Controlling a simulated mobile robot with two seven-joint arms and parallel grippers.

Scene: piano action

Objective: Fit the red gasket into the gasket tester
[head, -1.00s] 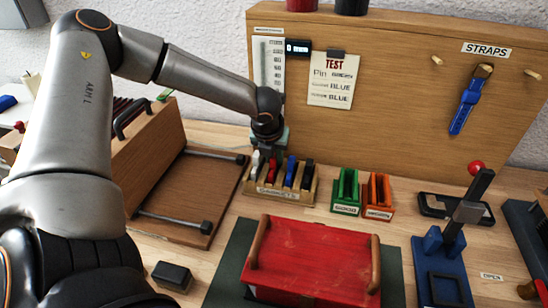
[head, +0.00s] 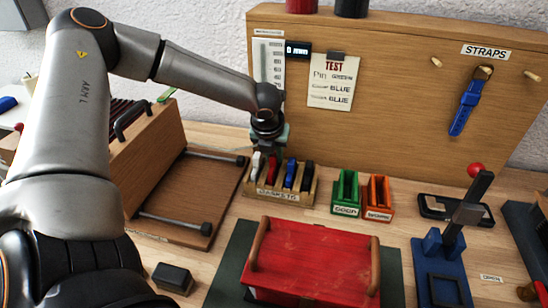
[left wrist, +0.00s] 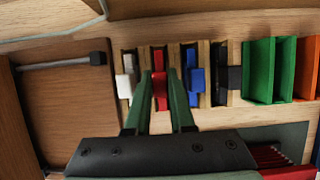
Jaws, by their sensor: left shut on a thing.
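The red gasket (left wrist: 160,92) stands among the gaskets in the wooden rack (head: 308,190) labelled for gaskets. My left gripper (left wrist: 161,78) reaches down from above with its green fingers on either side of the red gasket, shut on it. In the head view my left gripper (head: 268,152) hides part of it. A blue fixture (head: 440,268) with an upright lever and red knob stands at the right and looks like the gasket tester. Its frame looks empty. My right gripper is not in view.
White, blue (left wrist: 194,76) and black gaskets share the rack. Green (head: 346,190) and orange (head: 378,195) holders stand right of it. A red lidded box (head: 312,262) lies in front, between rack and blue fixture. A wooden panel (head: 400,100) rises behind.

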